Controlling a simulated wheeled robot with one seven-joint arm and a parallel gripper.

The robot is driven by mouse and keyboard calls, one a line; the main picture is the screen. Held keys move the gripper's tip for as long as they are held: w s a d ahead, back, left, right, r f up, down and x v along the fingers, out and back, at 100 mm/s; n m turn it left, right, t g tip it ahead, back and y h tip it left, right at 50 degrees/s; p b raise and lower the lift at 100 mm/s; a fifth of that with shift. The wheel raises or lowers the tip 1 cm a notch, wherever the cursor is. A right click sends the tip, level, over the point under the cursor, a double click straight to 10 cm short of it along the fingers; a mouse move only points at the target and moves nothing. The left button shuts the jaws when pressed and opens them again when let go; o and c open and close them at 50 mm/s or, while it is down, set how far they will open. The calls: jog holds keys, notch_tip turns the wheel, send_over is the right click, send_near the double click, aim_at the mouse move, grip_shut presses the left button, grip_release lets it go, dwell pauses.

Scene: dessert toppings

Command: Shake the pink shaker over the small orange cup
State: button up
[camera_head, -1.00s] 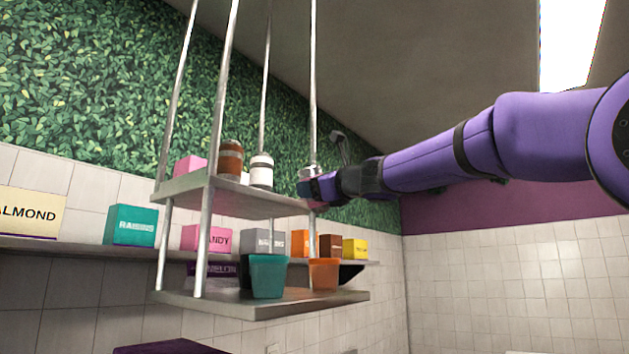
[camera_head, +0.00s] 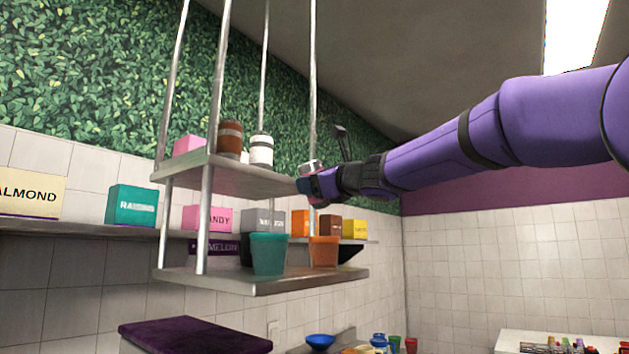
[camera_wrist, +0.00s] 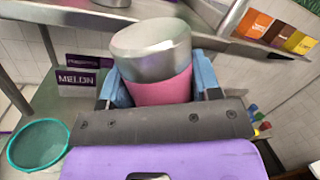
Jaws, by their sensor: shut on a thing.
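The pink shaker (camera_wrist: 160,90) has a pink body and a silver metal top, and it fills the middle of the wrist view. My gripper (camera_wrist: 160,85) is shut on it, with a blue finger on each side. In the head view my gripper (camera_head: 312,188) is at the right end of the upper shelf, and the silver top (camera_head: 311,166) shows just above it. The small orange cup (camera_head: 323,251) stands on the lower shelf, below my gripper. The cup is not visible in the wrist view.
A larger teal cup (camera_head: 269,254) stands left of the orange cup; it also shows in the wrist view (camera_wrist: 38,144). Brown and white jars (camera_head: 261,150) stand on the upper shelf (camera_head: 235,178). Metal rods hold the shelves. Labelled boxes (camera_head: 208,219) line the wall ledge behind.

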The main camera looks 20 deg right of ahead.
jog(key=shift+r, duration=0.15)
jog(key=shift+r, duration=3.65)
notch_tip(320, 180, down, 8)
jog(key=shift+f, duration=0.1)
jog(key=shift+r, duration=4.1)
